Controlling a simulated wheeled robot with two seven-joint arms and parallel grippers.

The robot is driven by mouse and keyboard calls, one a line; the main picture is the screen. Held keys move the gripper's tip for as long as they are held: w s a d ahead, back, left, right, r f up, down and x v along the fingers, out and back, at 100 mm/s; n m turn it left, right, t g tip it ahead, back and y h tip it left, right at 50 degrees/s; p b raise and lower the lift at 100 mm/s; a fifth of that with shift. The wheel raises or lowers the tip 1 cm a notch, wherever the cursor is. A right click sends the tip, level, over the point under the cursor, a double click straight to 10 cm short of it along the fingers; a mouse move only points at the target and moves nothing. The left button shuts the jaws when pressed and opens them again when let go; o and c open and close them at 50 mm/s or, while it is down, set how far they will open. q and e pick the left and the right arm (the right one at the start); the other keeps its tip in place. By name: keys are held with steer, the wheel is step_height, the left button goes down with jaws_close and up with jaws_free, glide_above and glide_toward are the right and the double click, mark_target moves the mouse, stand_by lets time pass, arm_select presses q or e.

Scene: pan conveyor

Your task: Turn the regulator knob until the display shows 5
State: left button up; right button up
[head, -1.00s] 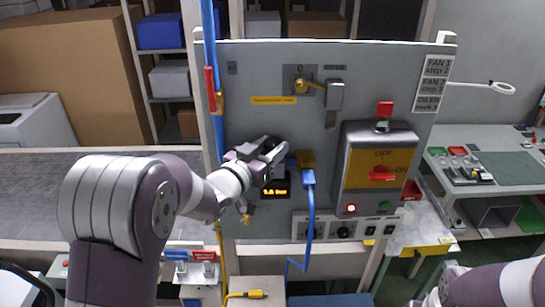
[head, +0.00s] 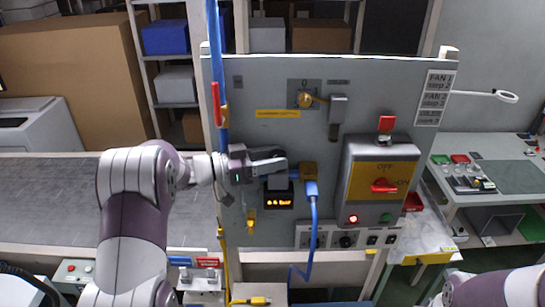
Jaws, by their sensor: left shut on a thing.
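The grey panel (head: 300,125) stands upright in front of me. A small black display (head: 279,201) with orange digits is on it; the digits are too small to read surely. My left gripper (head: 277,167) is just above the display, with its fingers pointing right. It is shut on the regulator knob, which the fingers mostly hide. My right gripper is out of view; only part of my right arm shows at the bottom right.
A blue plug with a cable (head: 313,215) hangs right of the display. A yellow box with a red switch (head: 382,186) is further right. A blue pipe with a red-handled valve (head: 217,105) runs down the panel's left edge. A workbench (head: 495,180) stands at the right.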

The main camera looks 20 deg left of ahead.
arm_select(q)
steer(key=shift+r, duration=0.25)
steer(key=o, duration=0.9)
steer(key=shift+o, duration=0.8)
steer(key=shift+s+r, duration=0.1)
steer(key=shift+s, duration=0.1)
steer(key=shift+w, duration=0.1)
